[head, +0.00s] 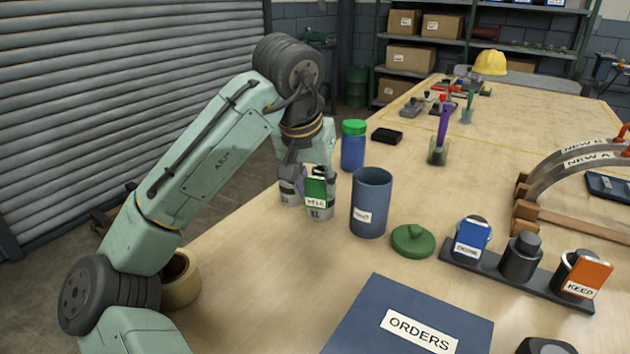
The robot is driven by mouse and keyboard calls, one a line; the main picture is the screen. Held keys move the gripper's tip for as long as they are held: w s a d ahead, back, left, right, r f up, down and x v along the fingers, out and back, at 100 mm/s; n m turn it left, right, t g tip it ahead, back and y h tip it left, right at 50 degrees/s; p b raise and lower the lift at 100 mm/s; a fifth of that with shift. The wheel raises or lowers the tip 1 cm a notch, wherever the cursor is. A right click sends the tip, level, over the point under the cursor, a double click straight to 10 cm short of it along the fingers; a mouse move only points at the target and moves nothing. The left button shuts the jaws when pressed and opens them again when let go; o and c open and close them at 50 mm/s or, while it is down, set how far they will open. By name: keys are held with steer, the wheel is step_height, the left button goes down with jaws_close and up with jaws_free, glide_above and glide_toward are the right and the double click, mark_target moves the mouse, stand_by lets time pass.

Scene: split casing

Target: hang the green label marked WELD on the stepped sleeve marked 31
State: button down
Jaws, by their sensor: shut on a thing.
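My gripper (312,168) points down at the far end of my arm, near the table's left edge. It is shut on the green label (316,190), whose lower white strip reads WELD. The label is upright, in front of a pale grey cylindrical piece (321,212) with dark marking too small to read surely. I cannot tell whether the label touches this piece. A dark stepped piece (520,258) stands bare in the middle of a black rack (490,270). I cannot read 31 on any piece.
On the rack, a blue label (472,238) and an orange label (587,277) hang on the outer pieces. A dark blue cup (371,202) stands right of my gripper, a green-capped blue jar (353,146) behind. A green lid (413,241) and ORDERS folder (410,325) lie nearer.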

steer(key=shift+f, duration=0.1)
steer(key=c, duration=1)
jaws_free()
step_height(320, 180, up, 8)
steer(key=p, duration=0.7)
